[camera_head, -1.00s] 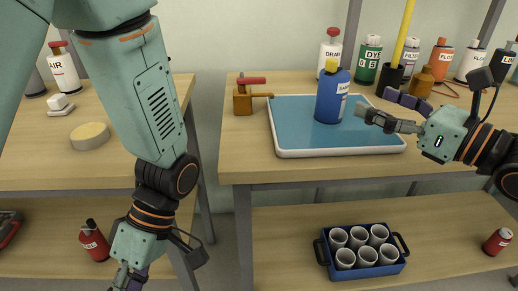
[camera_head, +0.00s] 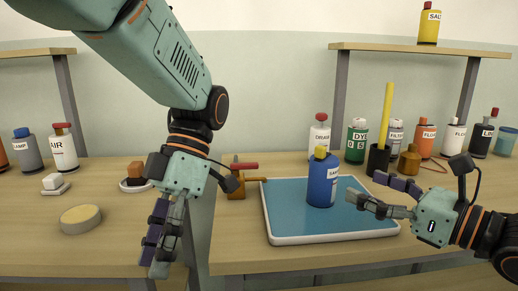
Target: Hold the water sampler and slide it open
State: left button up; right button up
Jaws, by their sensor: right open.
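The water sampler looks to be the blue bottle (camera_head: 322,182) with a yellow cap and a white label, standing upright on the blue tray (camera_head: 283,228) with a white rim. My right gripper (camera_head: 364,188) is open to the right of the bottle, its fingers pointing at it, with nothing between them. My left gripper (camera_head: 155,268) hangs fingers down at the left, in front of the gap between the two benches, apart from the bottle. Its fingers are seen close together, and their opening is unclear.
A brass valve with a red handle (camera_head: 240,180) stands left of the tray. Behind and right stand a drain bottle (camera_head: 319,138), a green dye bottle (camera_head: 357,143), a dark cup with a yellow rod (camera_head: 379,158) and several bottles. A round tan disc (camera_head: 80,218) lies on the left bench.

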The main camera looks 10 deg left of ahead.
aim_at(336, 174)
jog(key=shift+w, duration=0.15)
jog(key=shift+a, duration=0.2)
pick_arm(q)
jog(key=w+d+r+m+t+h, duration=0.2)
jog(key=w+d+r+t, duration=0.2)
jog(key=w+d+r, duration=0.4)
jog(key=w+d+r+m+t+h, duration=0.2)
jog(key=w+d+r+t, duration=0.3)
jog(key=w+d+r, duration=0.4)
jog(key=shift+w+r+h, duration=0.3)
jog(key=shift+w+r, duration=0.65)
jog(key=shift+w, duration=1.45)
pick_arm(e)
jog(key=shift+x, duration=3.7)
